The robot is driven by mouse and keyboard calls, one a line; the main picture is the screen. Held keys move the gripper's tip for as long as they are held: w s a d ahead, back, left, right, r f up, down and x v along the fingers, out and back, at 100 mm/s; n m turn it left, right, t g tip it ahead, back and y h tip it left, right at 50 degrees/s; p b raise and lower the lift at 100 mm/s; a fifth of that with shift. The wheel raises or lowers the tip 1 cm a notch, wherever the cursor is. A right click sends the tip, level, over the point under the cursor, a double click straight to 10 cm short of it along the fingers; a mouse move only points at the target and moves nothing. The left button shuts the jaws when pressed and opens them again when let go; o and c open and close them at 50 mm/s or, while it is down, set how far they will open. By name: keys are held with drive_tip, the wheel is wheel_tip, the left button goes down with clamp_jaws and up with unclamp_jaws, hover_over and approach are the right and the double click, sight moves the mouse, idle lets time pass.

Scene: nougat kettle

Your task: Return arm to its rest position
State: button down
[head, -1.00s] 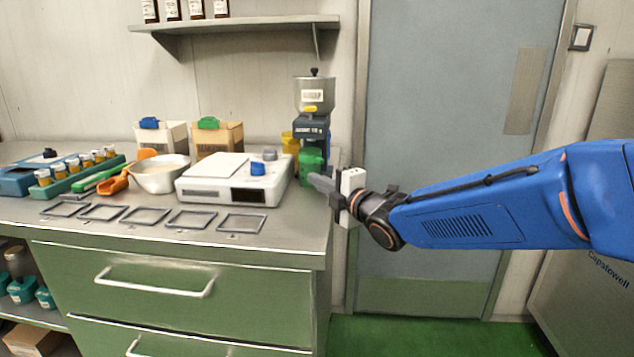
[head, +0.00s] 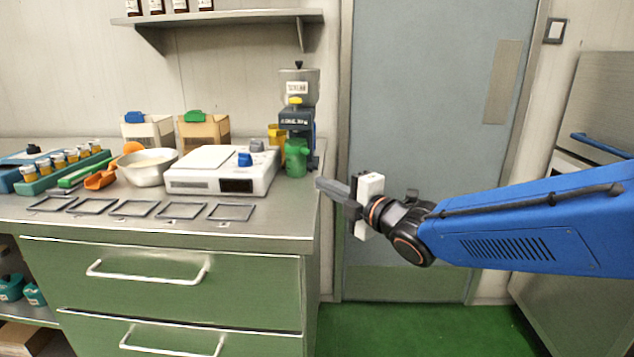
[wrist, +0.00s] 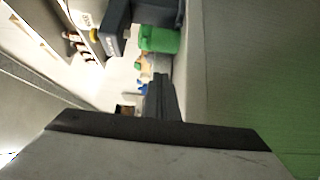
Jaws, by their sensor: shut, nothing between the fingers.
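My gripper (head: 332,189) is shut and empty, in the air just right of the counter's right end, in front of the grey door. Its fingers point left toward the counter. In the wrist view the closed fingers (wrist: 160,98) show in the middle, with the green cup (wrist: 160,39) beyond them. In the head view the green cup (head: 296,160) stands below the dispenser (head: 298,90) at the counter's right end, left of my fingertips and apart from them.
The counter (head: 270,224) holds a white scale (head: 205,182), a bowl (head: 148,175), an orange scoop (head: 101,179), two boxes and several square frames. A shelf (head: 225,17) hangs above. A grey door (head: 420,110) stands behind my arm. Green floor is clear below.

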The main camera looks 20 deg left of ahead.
drive_tip(key=s+d+f+m+t+h, duration=0.15)
drive_tip(key=d+m+h, duration=0.3)
drive_tip(key=d, duration=0.65)
drive_tip(key=d+f+m+h, duration=0.3)
drive_tip(key=d+m, duration=0.3)
drive_tip(key=d, duration=0.5)
drive_tip(key=s+d+f+m+h, duration=0.1)
drive_tip(key=d+f+m+h, duration=0.4)
drive_tip(key=d, duration=0.6)
drive_tip(key=s+d+f+m+g, duration=0.2)
drive_tip(key=s+d+f+m, duration=0.1)
drive_tip(key=s, duration=0.5)
drive_tip(key=s+d+f+m+g+h, duration=0.1)
drive_tip(key=s+d+f+m+g, duration=0.1)
drive_tip(key=s+d+m, duration=0.4)
drive_tip(key=s+d+f+m+g+h, duration=0.1)
drive_tip(key=s+d+f+m+g, duration=0.1)
drive_tip(key=s, duration=0.8)
drive_tip(key=d+f+m, duration=0.1)
drive_tip(key=d+m, duration=0.1)
drive_tip(key=d, duration=0.1)
drive_tip(key=shift+d+f+m+g, duration=0.15)
drive_tip(key=shift+f+m+g, duration=0.15)
drive_tip(key=shift+m+g, duration=0.05)
